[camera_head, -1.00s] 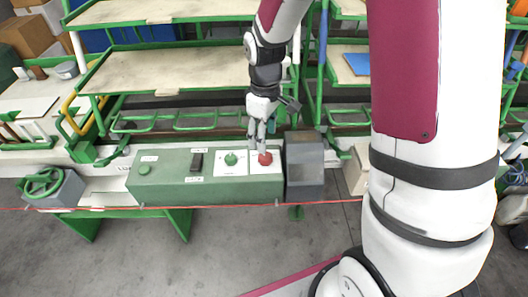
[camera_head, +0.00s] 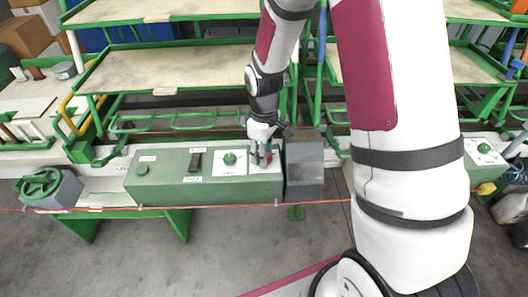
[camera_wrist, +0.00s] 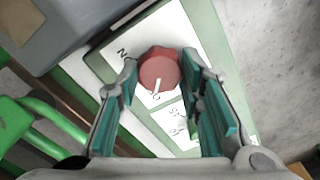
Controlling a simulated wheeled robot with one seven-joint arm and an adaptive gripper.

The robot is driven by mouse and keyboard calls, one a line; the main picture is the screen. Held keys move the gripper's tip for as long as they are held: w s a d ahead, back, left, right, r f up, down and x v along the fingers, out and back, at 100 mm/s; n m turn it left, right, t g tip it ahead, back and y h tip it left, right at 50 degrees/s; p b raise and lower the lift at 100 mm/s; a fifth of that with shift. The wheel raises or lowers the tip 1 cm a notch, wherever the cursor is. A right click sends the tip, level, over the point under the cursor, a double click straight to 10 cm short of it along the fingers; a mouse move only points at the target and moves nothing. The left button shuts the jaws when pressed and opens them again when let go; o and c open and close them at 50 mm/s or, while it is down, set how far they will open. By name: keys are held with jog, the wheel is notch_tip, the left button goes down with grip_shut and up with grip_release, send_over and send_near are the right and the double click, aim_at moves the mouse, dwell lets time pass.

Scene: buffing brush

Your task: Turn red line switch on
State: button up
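The red line switch is a round red knob (camera_wrist: 158,70) with a white pointer mark, set on a white label plate. In the wrist view the pointer is toward the bottom of the picture, and letters on the plate are partly covered. My gripper (camera_wrist: 158,72) is open, with one teal-padded finger on each side of the knob. The fingertips are very close to its sides; I cannot tell whether they touch. In the head view my gripper (camera_head: 262,158) is over the right end of the green control box (camera_head: 150,190) and mostly hides the knob.
A green knob (camera_head: 230,158) and a black switch (camera_head: 195,162) sit left of the gripper on the same box. A grey box (camera_head: 304,170) stands close on the right. Green-framed shelves (camera_head: 180,72) rise behind. A red line (camera_head: 100,209) crosses in front.

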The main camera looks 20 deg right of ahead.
jog(key=shift+c, duration=1.2)
jog(key=m, duration=0.4)
jog(key=shift+m, duration=0.4)
jog(key=m+p, duration=0.1)
jog(key=m, duration=0.3)
jog(key=shift+m, duration=0.3)
jog(key=m+p, duration=0.1)
jog(key=m, duration=0.3)
jog(key=shift+d+m+p, duration=0.1)
jog(key=shift+m+p, duration=0.45)
jog(key=shift+m, duration=1.75)
